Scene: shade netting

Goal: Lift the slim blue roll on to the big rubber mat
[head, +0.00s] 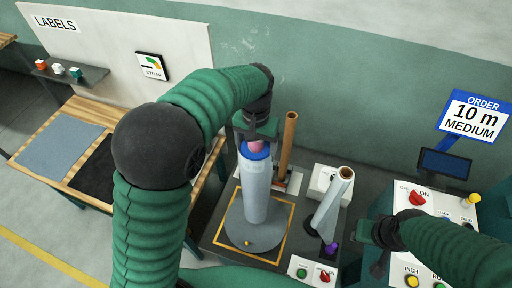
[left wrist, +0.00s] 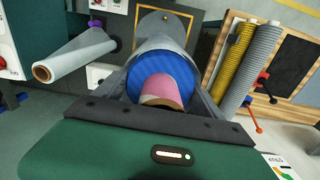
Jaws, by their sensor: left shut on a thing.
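A roll (head: 257,185) stands upright over a round grey plate (head: 237,226) in the head view. It has a pale wrapped side, a blue end and a pink core; the left wrist view shows its blue end (left wrist: 160,72) close up. My left gripper (head: 257,133) is shut on its top end, with a jaw on each side. I cannot tell whether its foot touches the plate. A black mat (head: 97,174) and a blue-grey mat (head: 60,145) lie on the wooden table at left; which is rubber is unclear. My right gripper (head: 378,240) is beside the control box, its jaws unclear.
A brown tube (head: 288,140) stands behind the roll. A leaning pale roll (head: 332,205) stands to its right. A yellow roll (left wrist: 233,57) and a grey ribbed roll (left wrist: 252,68) show in the left wrist view. A control box (head: 425,205) is at right.

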